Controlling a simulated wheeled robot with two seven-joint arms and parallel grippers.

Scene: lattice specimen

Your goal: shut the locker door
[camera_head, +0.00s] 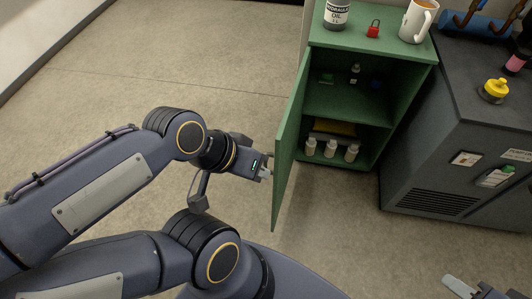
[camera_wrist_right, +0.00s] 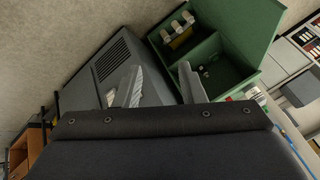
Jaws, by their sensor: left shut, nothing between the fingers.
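The green locker (camera_head: 368,50) stands at the top centre of the head view, and it also shows in the right wrist view (camera_wrist_right: 221,75). Its door (camera_head: 289,143) is open, hinged on the locker's left side and swung out toward me. My left gripper (camera_head: 267,173) is shut and empty, close beside the door's outer face on its left; I cannot tell whether it touches. My right gripper is at the bottom right of the head view (camera_head: 468,291). Its fingers stand apart with nothing between them in the right wrist view (camera_wrist_right: 160,85).
White bottles (camera_head: 331,148) stand inside the locker's lower compartment. An oil can (camera_head: 337,14), a red padlock (camera_head: 374,28) and a white mug (camera_head: 418,20) stand on top. A dark grey cabinet (camera_head: 440,150) stands to the right. The floor left of the door is clear.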

